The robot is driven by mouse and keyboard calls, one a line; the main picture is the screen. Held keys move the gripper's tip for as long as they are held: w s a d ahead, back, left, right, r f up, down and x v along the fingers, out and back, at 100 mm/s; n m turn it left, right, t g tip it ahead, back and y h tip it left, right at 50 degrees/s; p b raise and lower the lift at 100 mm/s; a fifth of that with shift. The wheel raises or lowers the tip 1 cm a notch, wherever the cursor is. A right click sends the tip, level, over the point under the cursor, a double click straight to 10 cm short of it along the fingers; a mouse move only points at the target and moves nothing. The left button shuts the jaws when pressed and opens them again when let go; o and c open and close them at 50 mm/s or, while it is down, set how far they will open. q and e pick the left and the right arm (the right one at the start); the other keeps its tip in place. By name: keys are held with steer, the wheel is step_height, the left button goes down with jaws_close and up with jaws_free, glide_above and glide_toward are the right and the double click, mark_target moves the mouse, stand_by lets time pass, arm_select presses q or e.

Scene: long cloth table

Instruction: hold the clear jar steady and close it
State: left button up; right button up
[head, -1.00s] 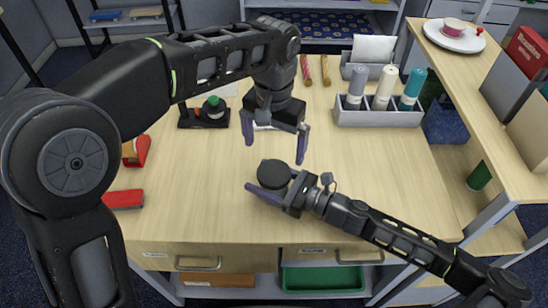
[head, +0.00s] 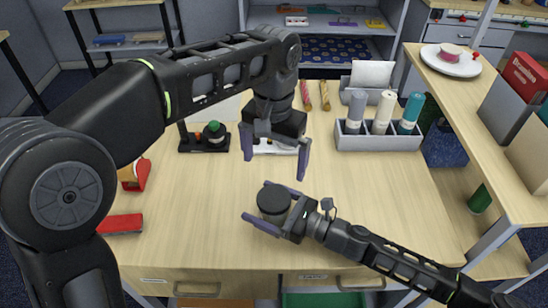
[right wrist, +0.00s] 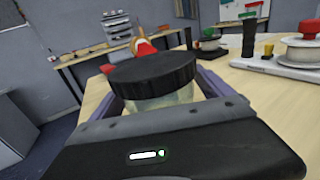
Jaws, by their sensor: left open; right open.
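The clear jar stands upright on the table, topped by a wide black lid (head: 273,198). In the right wrist view the clear body (right wrist: 160,102) shows under the lid (right wrist: 153,74). Whether the lid is tight cannot be told. My right gripper (head: 257,200) is open, with one finger on each side of the jar; contact is not clear. My left gripper (head: 275,162) is open and empty, pointing down, and looks higher than the lid and apart from it.
A black stand with a green-topped item (head: 215,134) is at the back left. A red block (head: 120,224) lies at the left edge. The table right of the jar is clear.

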steer(key=shift+s+d+f, duration=0.1)
steer(key=shift+s+d, duration=0.15)
steer(key=shift+d, duration=0.4)
steer(key=b+v, duration=0.1)
steer(key=v, duration=0.5)
steer(key=shift+s+d+b, duration=0.15)
steer(key=shift+d+b, duration=0.05)
steer(key=shift+b, duration=0.2)
